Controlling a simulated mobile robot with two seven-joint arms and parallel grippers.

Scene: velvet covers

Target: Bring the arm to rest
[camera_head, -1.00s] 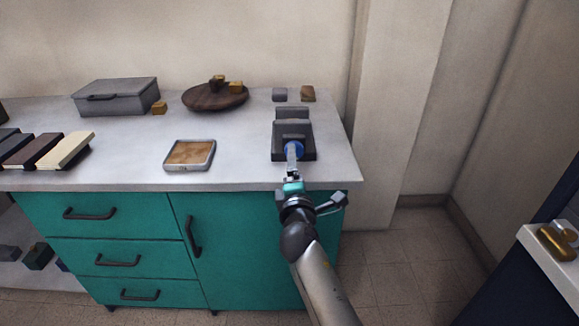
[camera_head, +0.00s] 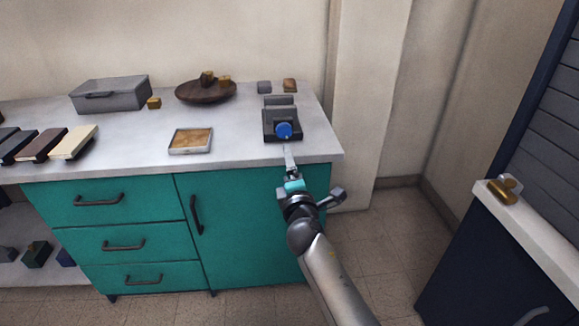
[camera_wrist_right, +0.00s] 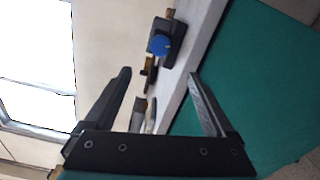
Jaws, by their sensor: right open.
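My right arm comes in from the bottom of the head view, and its gripper (camera_head: 290,160) is in front of the counter's front edge. In the right wrist view the two fingers of this gripper (camera_wrist_right: 160,100) stand wide apart with nothing between them. A dark grey device with a blue round knob (camera_head: 283,130) stands on the counter beyond the fingertips, apart from them. The blue knob also shows in the right wrist view (camera_wrist_right: 160,45). My left gripper is not in view.
The white counter (camera_head: 240,150) over teal cabinets holds a shallow tray (camera_head: 191,141), a grey box (camera_head: 110,93), a dark round board (camera_head: 205,92) with small blocks, and several books (camera_head: 74,142). A dark cabinet (camera_head: 470,260) stands at the right. Floor between is clear.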

